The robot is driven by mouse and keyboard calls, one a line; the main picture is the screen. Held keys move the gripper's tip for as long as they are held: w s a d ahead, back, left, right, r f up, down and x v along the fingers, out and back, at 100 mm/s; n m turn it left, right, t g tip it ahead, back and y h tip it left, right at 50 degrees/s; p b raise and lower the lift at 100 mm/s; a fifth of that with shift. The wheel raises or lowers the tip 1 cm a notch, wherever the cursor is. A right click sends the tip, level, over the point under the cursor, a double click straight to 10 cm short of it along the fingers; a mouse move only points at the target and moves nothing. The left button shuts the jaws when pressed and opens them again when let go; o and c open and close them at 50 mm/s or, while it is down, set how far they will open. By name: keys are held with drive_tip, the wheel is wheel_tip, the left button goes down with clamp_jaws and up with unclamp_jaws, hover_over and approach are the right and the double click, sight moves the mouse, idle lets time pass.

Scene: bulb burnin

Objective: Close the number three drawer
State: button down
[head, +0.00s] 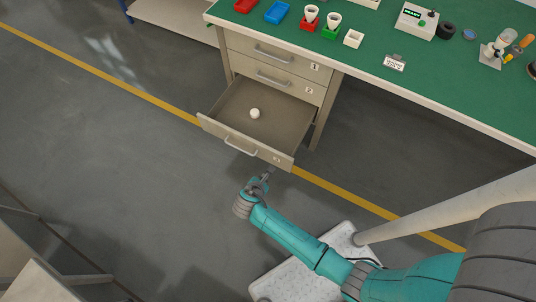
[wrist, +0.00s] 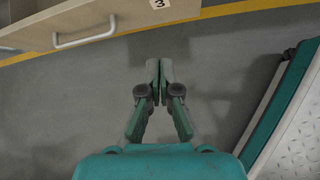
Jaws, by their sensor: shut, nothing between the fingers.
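The number three drawer (head: 222,134) is the lowest drawer under the green bench, and it stands pulled out. A small white round object (head: 255,113) lies inside it. In the wrist view the drawer front (wrist: 120,22) with its handle (wrist: 85,35) and the label 3 (wrist: 158,3) shows at the top left. My gripper (head: 268,173) is shut and empty, in front of the drawer near its right end. In the wrist view my gripper (wrist: 159,65) points toward the drawer, and floor shows between its fingertips and the drawer front.
Drawers one (head: 285,60) and two (head: 290,84) above are shut. The green bench top (head: 350,80) carries cups, trays and a small device. A yellow floor line (head: 345,193) runs past the bench. Open floor (head: 130,170) lies to the left.

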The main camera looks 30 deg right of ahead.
drive_tip(key=w+a+r+n+h, duration=0.1)
drive_tip(key=w+r+n+h, duration=0.1)
drive_tip(key=w, duration=0.2)
approach(271, 152)
drive_tip(key=a+f+x, duration=0.1)
drive_tip(key=x, duration=0.4)
drive_tip(key=shift+w+d+r+g, duration=0.1)
drive_tip(key=shift+w+d+g, duration=0.1)
drive_tip(key=shift+d, duration=0.25)
drive_tip(key=shift+w+d+r+g, duration=0.1)
drive_tip(key=shift+w+d, duration=0.05)
drive_tip(key=shift+d, duration=0.3)
